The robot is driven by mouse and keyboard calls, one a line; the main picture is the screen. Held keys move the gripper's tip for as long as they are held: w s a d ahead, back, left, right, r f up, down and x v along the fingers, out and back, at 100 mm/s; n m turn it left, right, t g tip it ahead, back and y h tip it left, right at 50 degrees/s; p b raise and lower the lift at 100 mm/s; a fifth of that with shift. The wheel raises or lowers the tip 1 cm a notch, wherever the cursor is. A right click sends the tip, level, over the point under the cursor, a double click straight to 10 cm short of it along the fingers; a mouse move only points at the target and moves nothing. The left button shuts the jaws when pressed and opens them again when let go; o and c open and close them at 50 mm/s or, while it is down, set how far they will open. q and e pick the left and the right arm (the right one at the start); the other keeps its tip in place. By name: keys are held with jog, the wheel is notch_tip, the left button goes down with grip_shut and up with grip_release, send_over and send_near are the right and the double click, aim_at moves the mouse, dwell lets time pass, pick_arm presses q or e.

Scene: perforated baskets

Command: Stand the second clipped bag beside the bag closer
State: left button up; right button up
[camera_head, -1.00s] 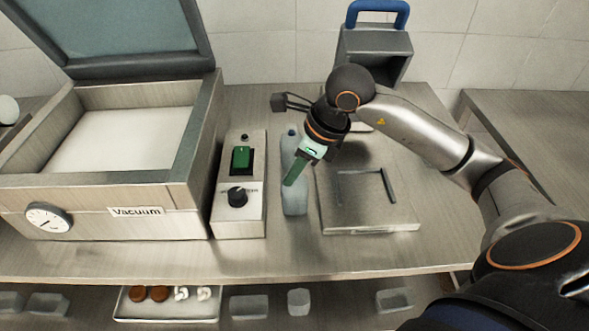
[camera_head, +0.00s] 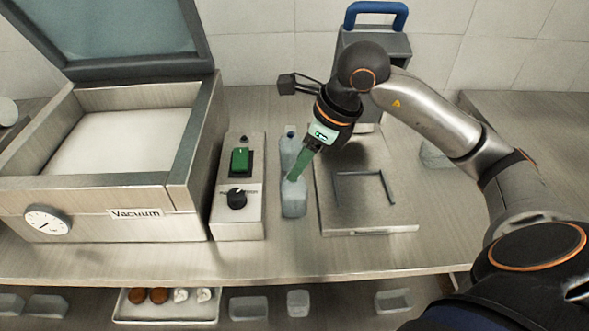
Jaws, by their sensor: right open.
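I see no bag that I can clearly identify as a clipped bag. A grey box-shaped device with a blue handle (camera_head: 376,14) stands at the back; I cannot tell whether it is the bag closer. My right gripper (camera_head: 292,179) is open and points down and left. Its green finger overlaps a pale blue translucent bottle-like object (camera_head: 294,203) in the picture; I cannot tell whether they touch. The arm and wrist hide part of the grey device. My left gripper is not in view.
A vacuum machine (camera_head: 183,185) with its lid up stands at left. A control box (camera_head: 238,213) and a flat metal plate (camera_head: 365,211) flank the pale blue object. A translucent container (camera_head: 434,156) lies right, partly behind my arm. Small tubs (camera_head: 248,308) sit below.

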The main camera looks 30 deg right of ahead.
jog(key=v, duration=0.8)
dwell(0.4)
